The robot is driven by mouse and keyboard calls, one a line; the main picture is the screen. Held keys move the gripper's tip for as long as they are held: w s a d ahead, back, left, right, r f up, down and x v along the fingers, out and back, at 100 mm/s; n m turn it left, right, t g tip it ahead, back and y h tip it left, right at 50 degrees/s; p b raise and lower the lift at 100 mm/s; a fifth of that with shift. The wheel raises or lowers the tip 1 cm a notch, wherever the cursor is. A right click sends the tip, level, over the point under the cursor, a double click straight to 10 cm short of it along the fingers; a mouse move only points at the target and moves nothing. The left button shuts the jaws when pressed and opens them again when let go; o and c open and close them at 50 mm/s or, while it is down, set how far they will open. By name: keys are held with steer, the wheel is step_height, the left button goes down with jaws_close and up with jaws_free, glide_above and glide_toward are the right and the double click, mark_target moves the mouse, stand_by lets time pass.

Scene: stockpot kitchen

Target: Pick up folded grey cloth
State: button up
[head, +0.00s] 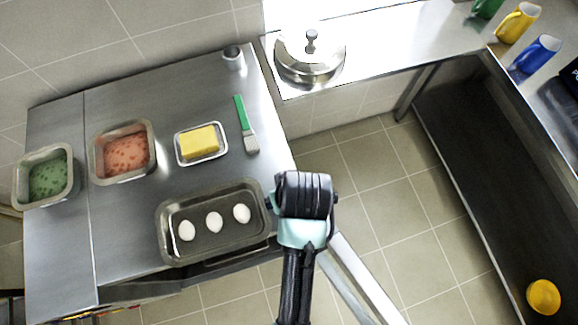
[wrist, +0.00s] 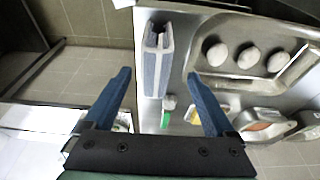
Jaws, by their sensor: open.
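The folded grey cloth (wrist: 158,62) shows in the wrist view as a narrow upright-looking strip with pale and blue-grey faces, on the steel counter beside the egg tray. In the head view I cannot make it out; my arm covers that area. My gripper (wrist: 159,75) is open, its two blue fingers spread apart with nothing held between them. In the picture, the cloth lies between and beyond the fingertips; I cannot tell the distance to it. In the head view the fingers are hidden by my dark wrist.
A tray (head: 170,248) with three eggs lies left of my wrist. A butter dish (head: 203,156), a green-handled brush (head: 245,125), and red (head: 125,152) and green (head: 47,177) food pans stand on the counter (head: 120,225). A lidded pot (head: 310,58) stands behind. Floor is open to the right.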

steer(key=x, duration=0.4)
steer(key=f, duration=0.1)
steer(key=w+f+p, duration=0.1)
steer(key=w+f, duration=0.1)
steer(key=shift+f, duration=0.3)
steer(key=shift+w+f, duration=0.1)
steer(key=shift+f, duration=0.55)
jaws_close()
